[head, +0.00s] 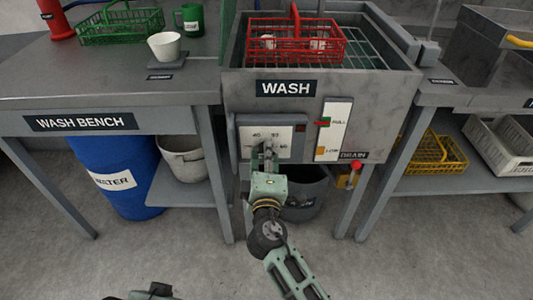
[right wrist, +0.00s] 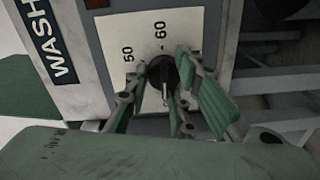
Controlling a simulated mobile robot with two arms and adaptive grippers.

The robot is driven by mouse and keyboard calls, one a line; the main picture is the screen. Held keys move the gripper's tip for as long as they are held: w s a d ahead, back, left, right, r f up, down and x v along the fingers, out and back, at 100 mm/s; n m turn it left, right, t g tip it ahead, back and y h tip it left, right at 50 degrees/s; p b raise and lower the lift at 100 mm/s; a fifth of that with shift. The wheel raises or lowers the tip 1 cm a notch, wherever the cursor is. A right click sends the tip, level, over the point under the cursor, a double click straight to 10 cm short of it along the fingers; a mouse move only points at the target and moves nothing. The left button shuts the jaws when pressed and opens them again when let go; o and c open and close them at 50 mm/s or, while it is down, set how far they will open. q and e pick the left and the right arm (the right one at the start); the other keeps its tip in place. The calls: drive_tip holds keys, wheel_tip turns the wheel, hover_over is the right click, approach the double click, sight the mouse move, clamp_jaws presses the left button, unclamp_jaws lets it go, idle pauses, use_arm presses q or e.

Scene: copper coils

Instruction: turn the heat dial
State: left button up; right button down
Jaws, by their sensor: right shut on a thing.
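The heat dial is a dark round knob (right wrist: 160,72) on a white scale plate (right wrist: 126,35) with "50" and "60" marks in the right wrist view. In the head view the scale plate (head: 282,133) is on the front of the wash unit, and my gripper mostly hides the knob. My right gripper (head: 265,153) is at the dial, fingers pointing at the panel. It also shows in the right wrist view (right wrist: 168,95), its green-padded fingers on either side of the knob, shut on it. My left gripper's jaws are not visible.
A lever plate (head: 333,129) with a red tab is right of the dial. A red basket (head: 295,42) sits on the wash unit (head: 380,88). A dark bucket (head: 308,195) stands underneath. The wash bench (head: 30,103) with a blue barrel (head: 120,175) is left.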

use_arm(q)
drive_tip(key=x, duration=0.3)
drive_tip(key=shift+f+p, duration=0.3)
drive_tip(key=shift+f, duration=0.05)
use_arm(e)
drive_tip(key=n, duration=0.2)
drive_tip(key=shift+a+r+n, duration=0.25)
drive_tip(key=shift+r+n, duration=0.05)
drive_tip(key=shift+r, duration=0.1)
drive_tip(key=c, duration=1.7)
unclamp_jaws()
drive_tip(key=shift+c, duration=0.2)
drive_tip(key=shift+o, duration=0.6)
drive_tip(key=shift+a+f, duration=0.1)
drive_tip(key=s, duration=1.2)
drive_tip(key=shift+f, duration=0.1)
